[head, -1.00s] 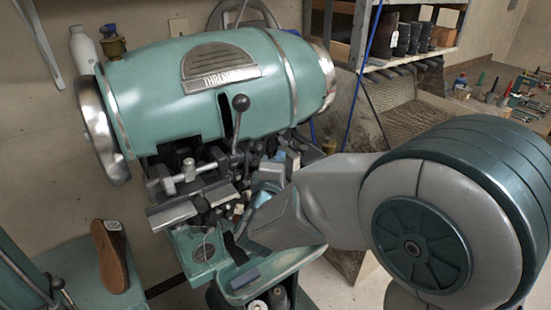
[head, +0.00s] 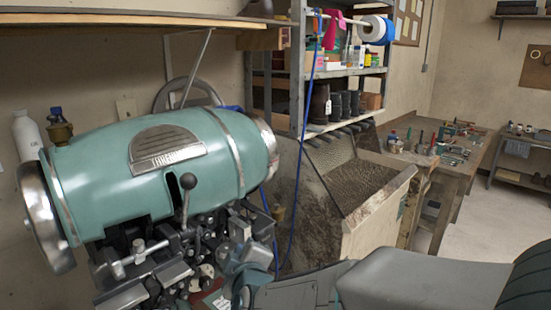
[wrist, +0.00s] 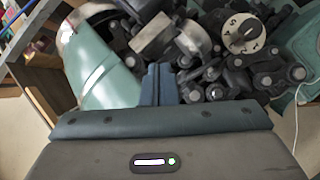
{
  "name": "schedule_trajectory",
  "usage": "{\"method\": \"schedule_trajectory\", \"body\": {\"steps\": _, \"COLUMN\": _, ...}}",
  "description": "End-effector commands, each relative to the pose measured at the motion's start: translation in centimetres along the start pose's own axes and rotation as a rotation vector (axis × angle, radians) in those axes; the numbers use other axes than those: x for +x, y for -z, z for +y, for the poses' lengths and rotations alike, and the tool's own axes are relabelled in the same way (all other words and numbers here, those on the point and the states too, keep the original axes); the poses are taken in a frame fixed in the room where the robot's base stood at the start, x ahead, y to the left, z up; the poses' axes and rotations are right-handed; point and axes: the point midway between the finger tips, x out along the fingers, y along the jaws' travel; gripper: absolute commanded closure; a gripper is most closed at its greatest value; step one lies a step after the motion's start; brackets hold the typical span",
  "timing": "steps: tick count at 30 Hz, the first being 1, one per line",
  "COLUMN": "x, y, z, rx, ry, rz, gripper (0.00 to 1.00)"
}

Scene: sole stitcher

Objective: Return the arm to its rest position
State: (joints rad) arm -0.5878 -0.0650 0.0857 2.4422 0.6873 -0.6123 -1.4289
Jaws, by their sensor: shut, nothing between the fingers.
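The green sole stitcher (head: 120,195) fills the left of the head view, with a black-knobbed lever (head: 188,183) on its front. My arm (head: 420,285) reaches in from the lower right towards the machine's lower mechanism. In the wrist view my gripper (wrist: 160,72) has its two blue-grey fingers together, with nothing between them. Beyond the fingers are the machine's dark metal parts, a round marked dial (wrist: 243,34) and, to the left, a green housing (wrist: 102,72). Whether the fingers touch the mechanism cannot be told.
A brown bin (head: 360,215) stands right of the machine, under a metal shelf (head: 345,126) with boots and supplies. A workbench (head: 455,165) with tools is farther right. Open floor (head: 490,215) shows at the right. A wooden shelf (head: 110,18) crosses the upper left.

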Motion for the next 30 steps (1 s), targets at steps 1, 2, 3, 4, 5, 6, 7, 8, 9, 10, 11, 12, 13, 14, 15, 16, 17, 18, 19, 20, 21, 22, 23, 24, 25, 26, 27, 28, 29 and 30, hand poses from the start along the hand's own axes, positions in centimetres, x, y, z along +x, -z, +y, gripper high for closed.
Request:
{"method": "schedule_trajectory", "body": {"steps": 1, "x": -0.4, "y": -1.0, "z": 0.6, "rx": 0.071, "ry": 0.04, "rz": -0.009, "gripper": 1.0}}
{"method": "schedule_trajectory", "body": {"steps": 2, "x": -0.7, "y": -1.5, "z": 0.7, "rx": 0.113, "ry": 0.069, "rz": -0.017, "gripper": 1.0}}
{"method": "schedule_trajectory", "body": {"steps": 3, "x": -1.1, "y": -2.3, "z": 0.8, "rx": 0.169, "ry": 0.108, "rz": -0.031, "gripper": 1.0}}
{"method": "schedule_trajectory", "body": {"steps": 4, "x": -1.5, "y": -2.9, "z": 0.9, "rx": 0.21, "ry": 0.136, "rz": -0.046, "gripper": 1.0}}
{"method": "schedule_trajectory", "body": {"steps": 5, "x": -1.9, "y": -3.5, "z": 1.0, "rx": 0.251, "ry": 0.163, "rz": -0.063, "gripper": 1.0}}
{"method": "schedule_trajectory", "body": {"steps": 6, "x": -2.6, "y": -4.4, "z": 1.0, "rx": 0.304, "ry": 0.198, "rz": -0.09, "gripper": 1.0}}
{"method": "schedule_trajectory", "body": {"steps": 7, "x": -3.1, "y": -5.1, "z": 1.1, "rx": 0.344, "ry": 0.223, "rz": -0.114, "gripper": 1.0}}
{"method": "schedule_trajectory", "body": {"steps": 8, "x": -3.7, "y": -5.9, "z": 1.1, "rx": 0.384, "ry": 0.245, "rz": -0.14, "gripper": 1.0}}
{"method": "schedule_trajectory", "body": {"steps": 9, "x": -4.5, "y": -6.9, "z": 1.1, "rx": 0.436, "ry": 0.273, "rz": -0.18, "gripper": 1.0}}
{"method": "schedule_trajectory", "body": {"steps": 10, "x": -5.2, "y": -7.7, "z": 1.1, "rx": 0.475, "ry": 0.292, "rz": -0.214, "gripper": 1.0}}
{"method": "schedule_trajectory", "body": {"steps": 11, "x": -5.9, "y": -8.5, "z": 1.1, "rx": 0.513, "ry": 0.308, "rz": -0.248, "gripper": 1.0}}
{"method": "schedule_trajectory", "body": {"steps": 12, "x": -7.0, "y": -9.7, "z": 1.1, "rx": 0.565, "ry": 0.328, "rz": -0.3, "gripper": 1.0}}
{"method": "schedule_trajectory", "body": {"steps": 13, "x": -7.8, "y": -10.6, "z": 1.1, "rx": 0.603, "ry": 0.34, "rz": -0.341, "gripper": 1.0}}
{"method": "schedule_trajectory", "body": {"steps": 14, "x": -8.7, "y": -11.4, "z": 1.1, "rx": 0.643, "ry": 0.348, "rz": -0.384, "gripper": 1.0}}
{"method": "schedule_trajectory", "body": {"steps": 15, "x": -9.9, "y": -12.6, "z": 1.0, "rx": 0.693, "ry": 0.357, "rz": -0.445, "gripper": 1.0}}
{"method": "schedule_trajectory", "body": {"steps": 16, "x": -10.9, "y": -13.5, "z": 0.9, "rx": 0.733, "ry": 0.36, "rz": -0.493, "gripper": 1.0}}
{"method": "schedule_trajectory", "body": {"steps": 17, "x": -11.9, "y": -14.4, "z": 0.9, "rx": 0.771, "ry": 0.359, "rz": -0.542, "gripper": 1.0}}
{"method": "schedule_trajectory", "body": {"steps": 18, "x": -13.3, "y": -15.5, "z": 0.9, "rx": 0.819, "ry": 0.355, "rz": -0.607, "gripper": 1.0}}
{"method": "schedule_trajectory", "body": {"steps": 19, "x": -14.2, "y": -16.3, "z": 0.8, "rx": 0.853, "ry": 0.35, "rz": -0.655, "gripper": 1.0}}
{"method": "schedule_trajectory", "body": {"steps": 20, "x": -15.2, "y": -17.1, "z": 0.8, "rx": 0.886, "ry": 0.342, "rz": -0.702, "gripper": 1.0}}
{"method": "schedule_trajectory", "body": {"steps": 21, "x": -16.5, "y": -18.0, "z": 0.7, "rx": 0.926, "ry": 0.33, "rz": -0.76, "gripper": 1.0}}
{"method": "schedule_trajectory", "body": {"steps": 22, "x": -17.3, "y": -18.5, "z": 0.6, "rx": 0.954, "ry": 0.321, "rz": -0.8, "gripper": 1.0}}
{"method": "schedule_trajectory", "body": {"steps": 23, "x": -18.1, "y": -19.1, "z": 0.6, "rx": 0.978, "ry": 0.31, "rz": -0.837, "gripper": 1.0}}
{"method": "schedule_trajectory", "body": {"steps": 24, "x": -19.0, "y": -19.6, "z": 0.5, "rx": 1.006, "ry": 0.297, "rz": -0.878, "gripper": 1.0}}
{"method": "schedule_trajectory", "body": {"steps": 25, "x": -19.6, "y": -20.0, "z": 0.5, "rx": 1.023, "ry": 0.287, "rz": -0.906, "gripper": 1.0}}
{"method": "schedule_trajectory", "body": {"steps": 26, "x": -20.1, "y": -20.3, "z": 0.4, "rx": 1.038, "ry": 0.279, "rz": -0.93, "gripper": 1.0}}
{"method": "schedule_trajectory", "body": {"steps": 27, "x": -20.6, "y": -20.5, "z": 0.3, "rx": 1.053, "ry": 0.271, "rz": -0.953, "gripper": 1.0}}
{"method": "schedule_trajectory", "body": {"steps": 28, "x": -20.9, "y": -20.7, "z": 0.3, "rx": 1.062, "ry": 0.265, "rz": -0.966, "gripper": 1.0}}
{"method": "schedule_trajectory", "body": {"steps": 29, "x": -21.1, "y": -20.8, "z": 0.3, "rx": 1.067, "ry": 0.262, "rz": -0.977, "gripper": 1.0}}
{"method": "schedule_trajectory", "body": {"steps": 30, "x": -21.3, "y": -20.9, "z": 0.3, "rx": 1.072, "ry": 0.259, "rz": -0.985, "gripper": 1.0}}
